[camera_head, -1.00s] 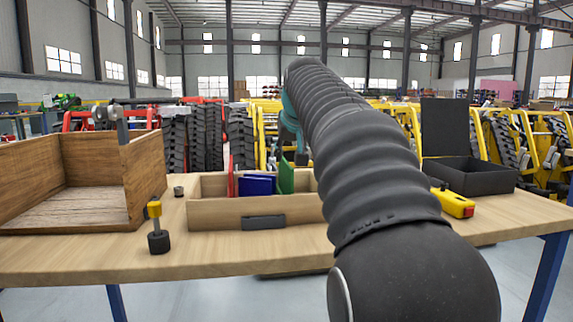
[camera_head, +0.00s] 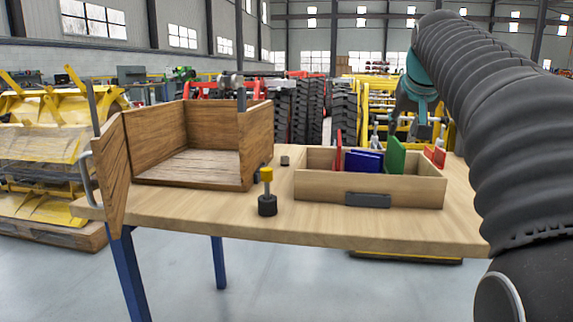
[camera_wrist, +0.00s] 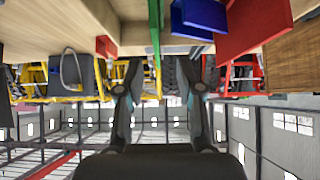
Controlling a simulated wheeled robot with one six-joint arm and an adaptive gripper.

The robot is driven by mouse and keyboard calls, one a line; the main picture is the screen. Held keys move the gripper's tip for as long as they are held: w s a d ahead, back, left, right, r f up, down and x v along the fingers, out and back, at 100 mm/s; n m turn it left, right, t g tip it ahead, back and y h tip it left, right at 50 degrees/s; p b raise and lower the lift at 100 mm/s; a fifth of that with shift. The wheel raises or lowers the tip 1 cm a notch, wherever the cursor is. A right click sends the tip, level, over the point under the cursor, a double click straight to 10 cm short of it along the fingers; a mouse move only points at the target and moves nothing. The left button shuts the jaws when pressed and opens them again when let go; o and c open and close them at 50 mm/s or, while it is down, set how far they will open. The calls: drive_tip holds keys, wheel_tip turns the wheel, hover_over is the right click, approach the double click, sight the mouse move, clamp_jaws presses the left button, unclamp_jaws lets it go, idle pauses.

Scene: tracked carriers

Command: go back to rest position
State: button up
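My gripper (camera_head: 410,132) hangs at the end of my arm beyond the wooden tray, partly hidden by the arm's wrist in the head view. In the wrist view, which is upside down, the two fingers of my gripper (camera_wrist: 160,75) stand apart with nothing seen held between them. A green panel (camera_head: 396,155) in the tray shows between the fingers in the wrist view (camera_wrist: 155,30); I cannot tell how far it is from them.
The wooden tray (camera_head: 320,187) holds red and blue (camera_head: 363,161) pieces. A wooden crate (camera_head: 258,150) stands left on the table (camera_head: 330,228), with a yellow-topped black post (camera_head: 267,195) in front. My arm hides the table's right side. Floor is clear at front left.

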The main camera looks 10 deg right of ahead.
drive_tip(key=s+a+f+n+g+p, duration=0.1)
drive_tip(key=s+a+f, duration=0.4)
drive_tip(key=s+f, duration=0.4)
drive_tip(key=s+a+f+n+g+y+p, duration=0.1)
drive_tip(key=s+a+f+p, duration=0.1)
drive_tip(key=s+a+f, duration=0.4)
drive_tip(key=s+a+f+n+y+p, duration=0.1)
drive_tip(key=s+a+f, duration=0.4)
drive_tip(key=s+f, duration=0.6)
drive_tip(key=s+p, duration=0.1)
drive_tip(key=s, duration=0.1)
drive_tip(key=shift+s+a+f+g, duration=0.2)
drive_tip(key=shift+s+f+g, duration=0.1)
drive_tip(key=shift+s+g, duration=0.1)
